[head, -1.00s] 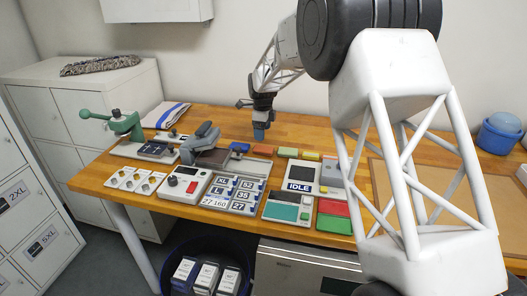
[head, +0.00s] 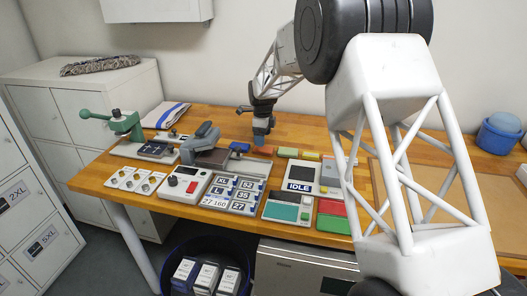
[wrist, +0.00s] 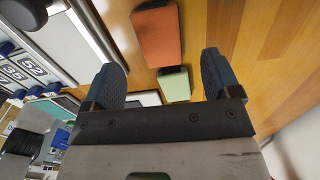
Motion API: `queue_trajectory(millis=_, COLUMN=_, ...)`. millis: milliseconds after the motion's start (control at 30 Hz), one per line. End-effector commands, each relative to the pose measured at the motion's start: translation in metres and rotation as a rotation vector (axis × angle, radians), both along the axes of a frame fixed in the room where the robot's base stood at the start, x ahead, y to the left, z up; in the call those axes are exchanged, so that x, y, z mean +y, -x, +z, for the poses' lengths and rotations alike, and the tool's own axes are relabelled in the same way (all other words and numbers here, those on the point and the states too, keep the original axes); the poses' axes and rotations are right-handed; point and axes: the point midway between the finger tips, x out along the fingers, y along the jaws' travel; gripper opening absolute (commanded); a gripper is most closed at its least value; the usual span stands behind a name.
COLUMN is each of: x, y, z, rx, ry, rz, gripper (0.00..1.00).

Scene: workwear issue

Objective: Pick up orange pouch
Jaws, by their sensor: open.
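The orange pouch (wrist: 157,36) lies flat on the wooden table, seen in the wrist view beyond and between my open fingers. In the head view the orange pouch (head: 264,149) is small and partly hidden behind my gripper. My gripper (wrist: 160,72) is open, with nothing between its fingers. In the head view my gripper (head: 261,136) hangs fingers down above the back of the table, close to the pouch. Its exact height above the pouch is hard to tell.
A pale green block (wrist: 174,84) lies beside the pouch, also between my fingers in the wrist view. The IDLE panel (head: 301,177) and a size-label board (head: 235,192) stand nearby. Bare wood (wrist: 250,45) lies to the right in the wrist view.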

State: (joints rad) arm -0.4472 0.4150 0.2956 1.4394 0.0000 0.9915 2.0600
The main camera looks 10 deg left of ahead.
Motion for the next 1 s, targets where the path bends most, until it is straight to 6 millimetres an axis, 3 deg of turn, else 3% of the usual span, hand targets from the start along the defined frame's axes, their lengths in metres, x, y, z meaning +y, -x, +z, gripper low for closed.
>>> queue_trajectory(millis=233, x=-0.001, y=0.000, z=-0.009, rx=0.001, ry=0.001, rz=0.000, gripper=0.83)
queue_trajectory(millis=600, x=-0.004, y=0.001, z=-0.048, rx=0.001, ry=0.000, rz=0.000, gripper=0.83)
queue_trajectory(millis=1000, x=-0.003, y=0.001, z=-0.052, rx=0.000, ry=-0.001, rz=0.000, gripper=0.83)
